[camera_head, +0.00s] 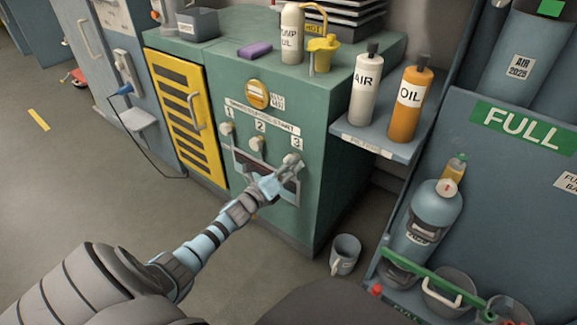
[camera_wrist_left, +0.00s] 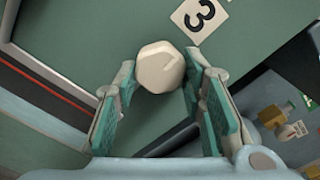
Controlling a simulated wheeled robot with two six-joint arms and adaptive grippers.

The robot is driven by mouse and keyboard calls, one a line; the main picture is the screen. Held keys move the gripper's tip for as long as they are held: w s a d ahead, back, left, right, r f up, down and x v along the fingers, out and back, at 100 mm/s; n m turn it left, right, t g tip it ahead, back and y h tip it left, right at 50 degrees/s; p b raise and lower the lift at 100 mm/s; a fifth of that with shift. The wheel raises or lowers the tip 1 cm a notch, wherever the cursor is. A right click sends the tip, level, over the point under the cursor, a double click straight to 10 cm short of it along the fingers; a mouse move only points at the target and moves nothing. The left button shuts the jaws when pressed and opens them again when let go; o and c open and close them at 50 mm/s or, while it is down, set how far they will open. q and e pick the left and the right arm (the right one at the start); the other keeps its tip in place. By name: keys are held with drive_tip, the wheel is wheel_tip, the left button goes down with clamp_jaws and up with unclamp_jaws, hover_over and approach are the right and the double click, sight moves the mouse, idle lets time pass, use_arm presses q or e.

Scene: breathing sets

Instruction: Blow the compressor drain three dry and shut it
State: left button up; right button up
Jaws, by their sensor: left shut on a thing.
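The green compressor cabinet (camera_head: 330,130) has a row of pale drain knobs under the labels 1, 2 and 3. Drain knob one (camera_head: 227,127) and drain knob two (camera_head: 257,143) are free. My left gripper (camera_head: 287,166) is at drain knob three (camera_head: 292,158), under the label 3. In the left wrist view, the faceted knob three (camera_wrist_left: 159,66) sits between the fingertips, and the gripper is shut on it. The label 3 (camera_wrist_left: 199,14) is beside it. A dark recess (camera_head: 268,176) lies below the knobs, partly hidden by my gripper. My right gripper is not in view.
A white AIR bottle (camera_head: 364,92) and an orange OIL bottle (camera_head: 408,105) stand on a side shelf (camera_head: 375,142). A yellow slatted door (camera_head: 178,115) is left of the knobs. A grey mug (camera_head: 345,254) stands on the floor at right.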

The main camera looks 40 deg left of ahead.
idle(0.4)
use_arm(q)
drive_tip(key=o, duration=1.1)
drive_tip(key=shift+o, duration=0.2)
drive_tip(key=shift+s, duration=0.1)
drive_tip(key=s, duration=1.1)
drive_tip(key=shift+s, duration=0.4)
drive_tip(key=shift+d, duration=0.1)
